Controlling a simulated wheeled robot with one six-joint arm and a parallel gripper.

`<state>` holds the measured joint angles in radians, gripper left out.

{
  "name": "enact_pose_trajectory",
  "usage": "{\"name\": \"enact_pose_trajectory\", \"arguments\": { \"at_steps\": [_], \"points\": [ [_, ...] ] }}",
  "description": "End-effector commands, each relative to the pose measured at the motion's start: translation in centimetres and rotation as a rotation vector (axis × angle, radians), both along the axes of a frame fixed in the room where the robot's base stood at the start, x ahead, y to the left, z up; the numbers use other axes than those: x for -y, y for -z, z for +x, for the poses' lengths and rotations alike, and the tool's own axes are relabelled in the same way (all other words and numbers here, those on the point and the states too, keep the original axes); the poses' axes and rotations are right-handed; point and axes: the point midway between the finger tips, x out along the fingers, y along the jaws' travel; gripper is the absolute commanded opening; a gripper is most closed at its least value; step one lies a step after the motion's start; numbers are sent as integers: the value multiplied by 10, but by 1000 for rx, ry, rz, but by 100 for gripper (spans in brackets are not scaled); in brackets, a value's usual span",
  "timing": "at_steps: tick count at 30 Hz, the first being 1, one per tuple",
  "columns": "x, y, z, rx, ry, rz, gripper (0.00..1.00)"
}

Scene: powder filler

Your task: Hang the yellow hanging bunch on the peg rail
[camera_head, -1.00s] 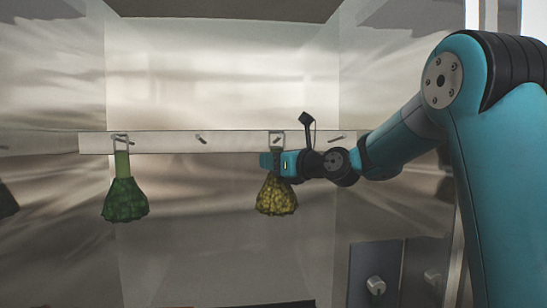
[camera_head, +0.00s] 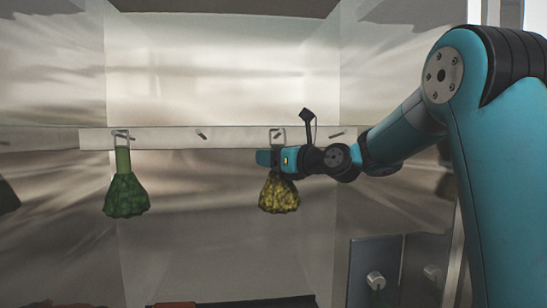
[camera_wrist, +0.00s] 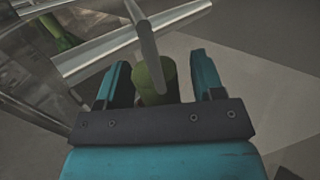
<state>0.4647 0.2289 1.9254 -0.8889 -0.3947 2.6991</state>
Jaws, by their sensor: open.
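The yellow hanging bunch (camera_head: 279,195) is upright below the peg rail (camera_head: 235,138), with its wire loop (camera_head: 277,136) at a peg right of the rail's middle. The loop appears to be over that peg. My gripper (camera_head: 268,158) is at the bunch's stem, just under the rail, and covers part of it. In the wrist view the stem (camera_wrist: 155,80) stands between my open fingers (camera_wrist: 160,74), with visible gaps on both sides. A grey peg crosses above the stem there.
A green bunch (camera_head: 126,193) hangs from the rail's left peg. A bare peg (camera_head: 201,136) lies between the bunches, and another (camera_head: 337,135) is right of the yellow one. A panel with knobs (camera_head: 376,281) stands at lower right.

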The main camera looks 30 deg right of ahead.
Motion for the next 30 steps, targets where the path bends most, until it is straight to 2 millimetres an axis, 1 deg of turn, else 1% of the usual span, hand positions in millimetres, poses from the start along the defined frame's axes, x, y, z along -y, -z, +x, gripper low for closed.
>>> {"name": "enact_pose_trajectory", "arguments": {
  "at_steps": [2, 5, 12, 15, 18, 23, 26, 29, 30],
  "points": [
    [1, 1, -1, -1, 1, 0, 62],
    [4, 3, -10, 1, 3, 0, 62],
    [18, 4, -49, 2, 5, -2, 62],
    [22, 3, -61, 1, 4, -1, 62],
    [24, 2, -69, 1, 2, 0, 62],
    [25, 0, -71, -1, 0, 0, 62],
    [19, 4, -71, -3, -11, -28, 62],
    [1, 17, -73, -10, -50, -136, 62],
    [-11, 26, -75, -14, -75, -208, 62]
  ]
}}
